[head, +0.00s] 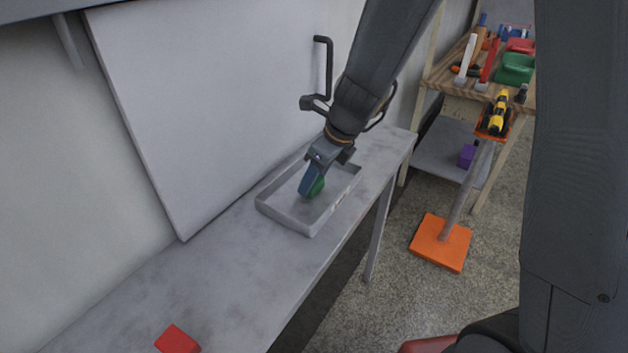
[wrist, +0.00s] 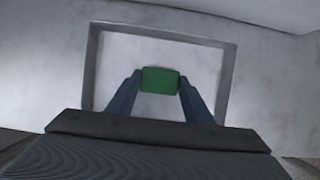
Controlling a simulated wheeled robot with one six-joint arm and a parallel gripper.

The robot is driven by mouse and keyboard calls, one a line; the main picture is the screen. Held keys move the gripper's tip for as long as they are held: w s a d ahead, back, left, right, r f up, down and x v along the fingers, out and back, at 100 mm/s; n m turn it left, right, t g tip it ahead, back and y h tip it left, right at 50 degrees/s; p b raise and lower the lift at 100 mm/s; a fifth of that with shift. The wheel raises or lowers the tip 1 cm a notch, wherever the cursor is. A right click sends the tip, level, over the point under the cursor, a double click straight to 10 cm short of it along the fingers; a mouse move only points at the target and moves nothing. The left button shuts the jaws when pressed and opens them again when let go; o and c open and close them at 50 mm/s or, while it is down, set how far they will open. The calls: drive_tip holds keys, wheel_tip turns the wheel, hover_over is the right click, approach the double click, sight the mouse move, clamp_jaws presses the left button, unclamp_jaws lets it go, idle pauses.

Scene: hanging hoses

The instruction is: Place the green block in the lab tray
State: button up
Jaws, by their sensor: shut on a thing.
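The green block (head: 317,186) is between the fingers of my gripper (head: 310,190), which is shut on it. In the wrist view the green block (wrist: 160,80) sits between the two blue fingertips of my gripper (wrist: 160,83). The grey lab tray (head: 284,221) lies on the long table, and the block is within its rim as seen from above. The tray's rim also frames the block in the wrist view (wrist: 231,85). I cannot tell whether the block touches the tray floor. My fingers hide part of the block in the head view.
A red block (head: 177,340) lies on the grey table (head: 226,268) near its front end. A large pale panel (head: 215,100) leans on the wall behind. At the right stand a wooden workbench with tools (head: 480,80) and an orange-based stand (head: 440,243). A purple block (head: 467,156) sits on the bench's lower shelf.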

drive_tip(key=shift+f, duration=0.35)
drive_tip(key=o, duration=1.1)
drive_tip(key=shift+r, duration=0.15)
drive_tip(key=p+v, duration=0.1)
drive_tip(key=v, duration=1)
drive_tip(key=shift+s+d+f+n+g+h, duration=0.25)
drive_tip(key=shift+s+d+f+n+h, duration=0.55)
drive_tip(key=shift+s+d+n, duration=2.35)
drive_tip(key=shift+s+d+f+n+g+h, duration=0.3)
drive_tip(key=shift+s+d+f+n, duration=0.65)
drive_tip(key=shift+n, duration=4.45)
drive_tip(key=shift+s+d+f+n+g+h, duration=0.15)
drive_tip(key=shift+s+d+f+n+h, duration=0.45)
drive_tip(key=shift+s+d+f+n, duration=2.45)
drive_tip(key=a+r, duration=0.1)
drive_tip(key=w+a+r+n, duration=0.1)
drive_tip(key=a+r+n, duration=0.1)
drive_tip(key=shift+w+r, duration=0.3)
drive_tip(key=shift+w, duration=0.1)
